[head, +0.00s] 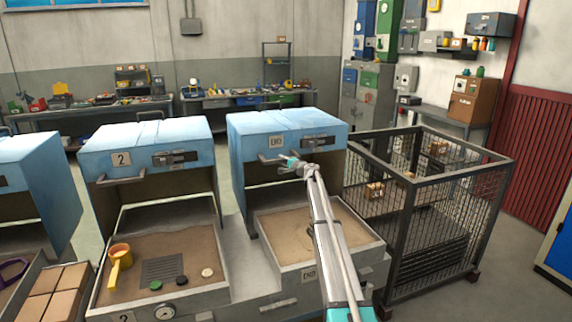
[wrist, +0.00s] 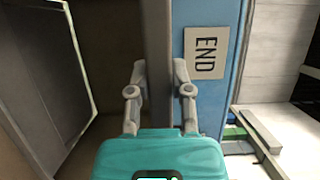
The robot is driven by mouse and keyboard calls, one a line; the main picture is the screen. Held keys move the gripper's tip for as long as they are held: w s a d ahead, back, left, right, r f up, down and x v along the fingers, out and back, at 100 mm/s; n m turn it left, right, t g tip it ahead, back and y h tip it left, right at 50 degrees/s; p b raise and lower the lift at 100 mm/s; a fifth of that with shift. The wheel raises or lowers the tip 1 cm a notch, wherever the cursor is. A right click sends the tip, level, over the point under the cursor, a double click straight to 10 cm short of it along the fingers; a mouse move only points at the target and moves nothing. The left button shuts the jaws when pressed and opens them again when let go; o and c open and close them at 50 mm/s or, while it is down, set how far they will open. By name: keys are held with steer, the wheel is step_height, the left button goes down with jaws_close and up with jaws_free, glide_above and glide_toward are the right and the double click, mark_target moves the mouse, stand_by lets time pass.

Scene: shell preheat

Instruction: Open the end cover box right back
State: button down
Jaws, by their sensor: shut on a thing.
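The end cover box (head: 240,122) is a blue box with an END label, also seen in the wrist view (wrist: 222,90). It stands raised at the back of its sand-filled tray (head: 377,252), its dark inside facing forward. My gripper (head: 291,162) is at the cover's lower front edge, below the label. In the wrist view my gripper (wrist: 159,80) has its fingers on both sides of a grey bar (wrist: 158,30), the cover's handle, and is shut on it. My arm hides part of the tray and the cover's opening.
A wire cage (head: 455,185) stands close on the right. Workbenches line the back wall.

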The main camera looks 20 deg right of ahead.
steer(key=shift+a, duration=0.15)
steer(key=c, duration=0.5)
jaws_free()
steer(key=shift+s, duration=0.1)
steer(key=v, duration=1.2)
